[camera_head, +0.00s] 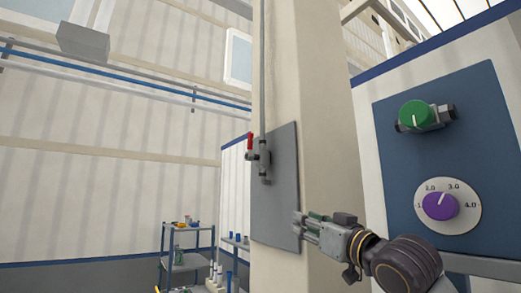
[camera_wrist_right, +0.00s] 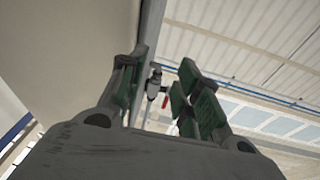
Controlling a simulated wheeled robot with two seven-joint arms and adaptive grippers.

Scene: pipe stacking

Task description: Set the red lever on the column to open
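The red lever (camera_head: 249,141) is on a grey valve (camera_head: 263,158) on the column (camera_head: 325,130). It stands about upright at the valve's left side. In the right wrist view the valve (camera_wrist_right: 153,86) and red lever (camera_wrist_right: 167,100) show beyond the gap between my fingers. My right gripper (camera_head: 301,224) is below and to the right of the valve, in front of the column's grey plate (camera_head: 277,205), apart from the lever. Its green-padded fingers (camera_wrist_right: 160,88) are spread, with nothing between them. My left gripper is out of view.
A thin vertical pipe (camera_head: 262,70) runs up the column from the valve. To the right a blue panel (camera_head: 465,130) carries a green knob (camera_head: 416,114) and a purple dial (camera_head: 440,205). A shelf cart (camera_head: 187,267) stands behind at the left. Space left of the column looks free.

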